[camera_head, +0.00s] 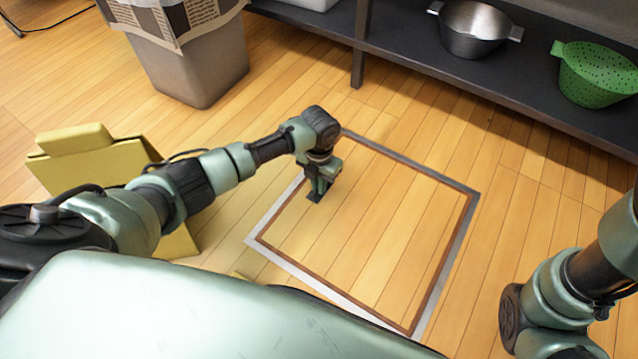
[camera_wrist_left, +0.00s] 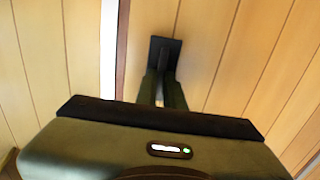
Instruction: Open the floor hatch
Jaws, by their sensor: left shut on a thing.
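The floor hatch (camera_head: 385,225) is a square wooden panel inside a light grey frame with a brown seam. It looks level with the floor. My left gripper (camera_head: 317,192) points down at the panel's left part, just inside the frame. It is shut on a small dark handle (camera_head: 314,197). In the left wrist view, the fingers of my left gripper (camera_wrist_left: 164,88) close at the near end of the dark handle (camera_wrist_left: 162,50), and the pale frame strip (camera_wrist_left: 109,45) runs to the left. Part of the handle is hidden by the fingers. My right gripper is out of view; only my right arm shows.
A grey bin (camera_head: 198,68) stands at the back left. A yellowish box-like object (camera_head: 95,158) is at the left. A dark low shelf (camera_head: 400,35) along the back holds a metal pot (camera_head: 470,42) and a green colander (camera_head: 597,75). The floor between hatch and shelf is clear.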

